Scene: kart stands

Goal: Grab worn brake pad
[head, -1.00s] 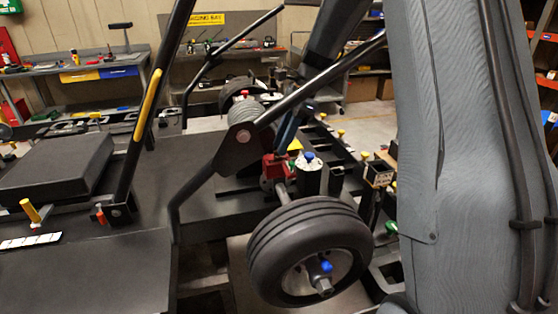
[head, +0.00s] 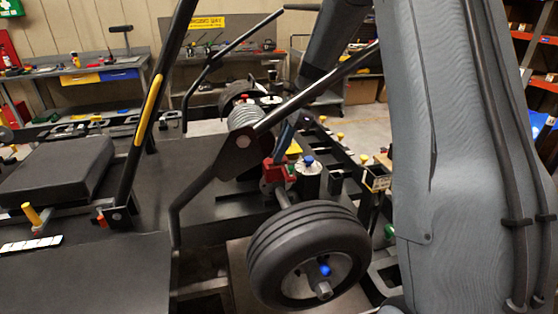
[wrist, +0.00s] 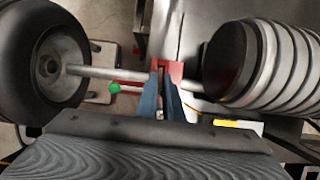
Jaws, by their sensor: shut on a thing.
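My gripper (wrist: 160,92) has its two blue fingers close together at the red brake caliper (wrist: 174,68) in the wrist view. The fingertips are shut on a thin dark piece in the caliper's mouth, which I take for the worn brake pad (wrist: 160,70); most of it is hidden. In the head view the red caliper (head: 272,172) stands behind the black wheel (head: 308,256), and a blue finger (head: 285,138) comes down to it, partly hidden by the black strut.
A bare metal axle (wrist: 115,73) runs from the wheel (wrist: 45,65) toward the caliper. A ribbed coil spring (wrist: 265,65) is close on the right. A black frame bar (head: 305,92) crosses in front of my arm. A blue-capped canister (head: 308,177) stands beside the caliper.

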